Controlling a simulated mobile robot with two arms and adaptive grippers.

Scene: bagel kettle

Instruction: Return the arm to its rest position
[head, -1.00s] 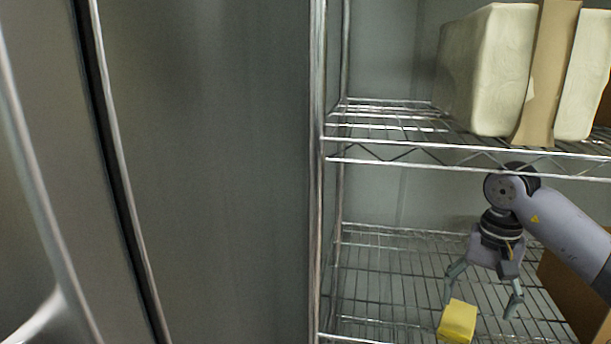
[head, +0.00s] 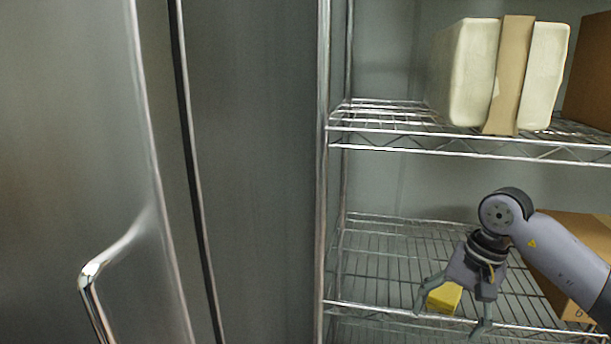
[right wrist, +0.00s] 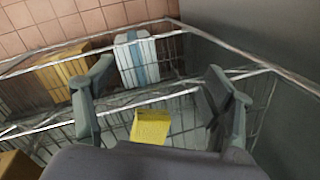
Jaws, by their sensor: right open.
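My right gripper (head: 452,318) is open and empty in the head view, in front of the lower wire shelf. A yellow block (head: 444,297) lies on that shelf behind the gripper, partly hidden by it. In the right wrist view the yellow block (right wrist: 151,126) shows between the two spread fingers (right wrist: 160,100), apart from them. My right arm comes in from the right edge. My left gripper is not in view.
The wire rack's upper shelf (head: 400,142) holds a large cream package (head: 467,75) with a brown band. A cardboard box (head: 572,250) stands on the lower shelf behind my right arm. A steel door with a handle (head: 92,290) fills the left side.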

